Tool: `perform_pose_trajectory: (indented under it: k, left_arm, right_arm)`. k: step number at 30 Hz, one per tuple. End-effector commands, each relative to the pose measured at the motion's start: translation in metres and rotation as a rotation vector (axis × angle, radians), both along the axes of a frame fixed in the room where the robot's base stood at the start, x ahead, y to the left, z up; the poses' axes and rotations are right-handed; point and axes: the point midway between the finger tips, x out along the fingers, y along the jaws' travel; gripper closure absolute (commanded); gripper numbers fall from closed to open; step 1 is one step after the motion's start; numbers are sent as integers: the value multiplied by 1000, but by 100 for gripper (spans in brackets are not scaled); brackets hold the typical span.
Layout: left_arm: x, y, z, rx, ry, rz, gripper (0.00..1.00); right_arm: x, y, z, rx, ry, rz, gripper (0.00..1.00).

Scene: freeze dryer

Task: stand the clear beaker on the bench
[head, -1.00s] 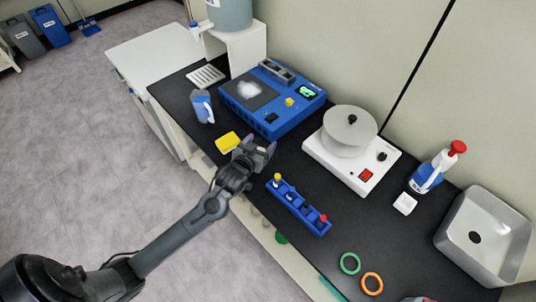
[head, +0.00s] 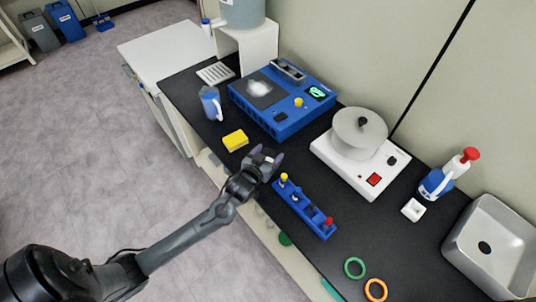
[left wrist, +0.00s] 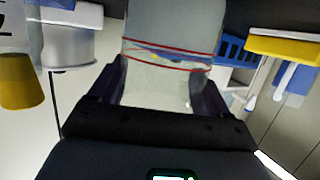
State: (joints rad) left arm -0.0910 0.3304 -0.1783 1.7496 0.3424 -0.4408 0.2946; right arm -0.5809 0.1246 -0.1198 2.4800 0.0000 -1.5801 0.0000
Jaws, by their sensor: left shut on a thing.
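My left gripper (head: 265,160) is over the front part of the bench (head: 225,185), between the yellow sponge and the blue rack. In the left wrist view, its dark fingers (left wrist: 160,95) are shut on the clear beaker (left wrist: 155,90), one on each side. The beaker is see-through with red lines around it. In the head view the beaker can hardly be made out within the gripper. I cannot tell whether its base touches the bench. My right gripper is not in view.
A yellow sponge (head: 235,140) lies left of the gripper, and a blue rack (head: 304,208) with coloured knobs is just right. The blue machine (head: 275,115) and white hot plate (head: 345,168) stand behind.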

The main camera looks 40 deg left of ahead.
Motion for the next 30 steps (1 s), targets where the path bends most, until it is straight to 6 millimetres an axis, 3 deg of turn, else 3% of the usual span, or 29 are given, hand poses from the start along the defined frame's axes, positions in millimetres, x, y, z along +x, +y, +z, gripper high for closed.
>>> perform_pose_trajectory:
  k: [3, 4, 8, 19, 30]
  left_arm:
    - [0, 0, -3, 0, -1, 0, 62]
    - [0, 0, -3, 0, 0, 0, 20]
    - [0, 0, -3, 0, 0, 0, 0]
    - [-4, -1, 1, -1, 2, -1, 0]
    - [-60, -14, 20, -2, 3, 0, 0]
  right_arm:
    - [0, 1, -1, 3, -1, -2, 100]
    - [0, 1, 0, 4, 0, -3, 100]
    - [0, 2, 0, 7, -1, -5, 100]
    - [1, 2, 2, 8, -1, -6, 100]
    - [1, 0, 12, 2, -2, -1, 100]
